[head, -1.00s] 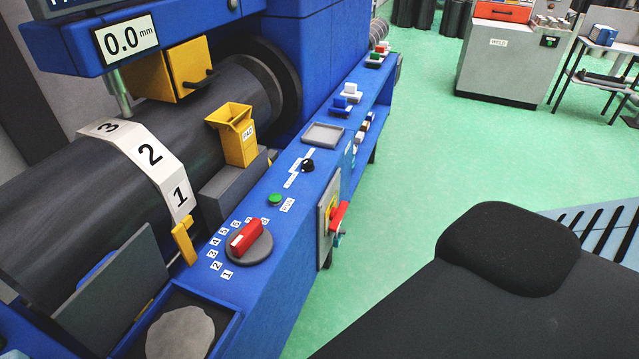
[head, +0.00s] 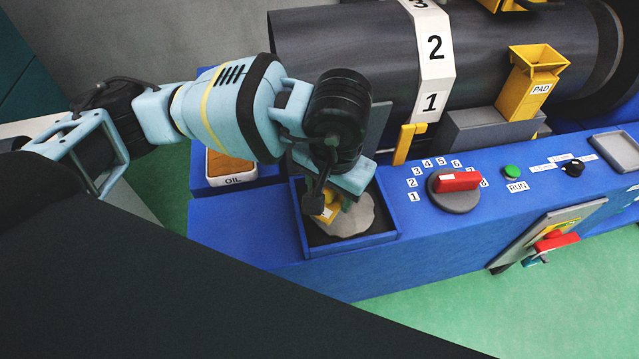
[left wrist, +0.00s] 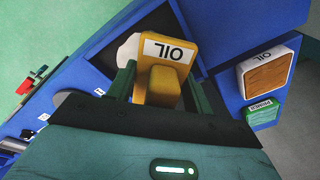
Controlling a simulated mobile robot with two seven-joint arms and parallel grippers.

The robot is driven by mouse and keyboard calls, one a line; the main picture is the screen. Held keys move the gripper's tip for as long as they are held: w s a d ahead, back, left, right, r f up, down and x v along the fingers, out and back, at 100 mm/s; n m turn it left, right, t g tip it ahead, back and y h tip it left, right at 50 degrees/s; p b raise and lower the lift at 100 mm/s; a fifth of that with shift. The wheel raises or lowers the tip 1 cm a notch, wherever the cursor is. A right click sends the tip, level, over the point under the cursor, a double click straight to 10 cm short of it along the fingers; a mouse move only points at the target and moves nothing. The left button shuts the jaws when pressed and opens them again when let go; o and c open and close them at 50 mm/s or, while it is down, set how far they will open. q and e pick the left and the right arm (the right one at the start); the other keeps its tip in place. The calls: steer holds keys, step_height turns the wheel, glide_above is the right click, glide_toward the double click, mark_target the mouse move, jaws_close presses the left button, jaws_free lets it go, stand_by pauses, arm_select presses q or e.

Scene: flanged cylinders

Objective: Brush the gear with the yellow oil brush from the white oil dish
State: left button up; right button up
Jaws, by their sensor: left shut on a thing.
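My left gripper (head: 340,195) is shut on the yellow oil brush (head: 327,214), above a dark, blue-rimmed tray. In the left wrist view the brush (left wrist: 168,48), marked OIL, stands between the green fingers of the gripper (left wrist: 160,88). A pale grey disc with an uneven edge (head: 352,222), perhaps the gear, lies in the tray just beyond the brush. I cannot tell whether the bristles touch it. The white oil dish (head: 231,180), with an orange-brown inside, sits left of the tray; it also shows in the left wrist view (left wrist: 268,70). My right gripper is out of view.
The blue-rimmed tray (head: 392,238) has raised walls around the disc. A dark roller (head: 340,45) with a numbered white band lies behind. A red-handled dial (head: 457,183) and a green button (head: 511,172) are to the right. Green floor is open in front.

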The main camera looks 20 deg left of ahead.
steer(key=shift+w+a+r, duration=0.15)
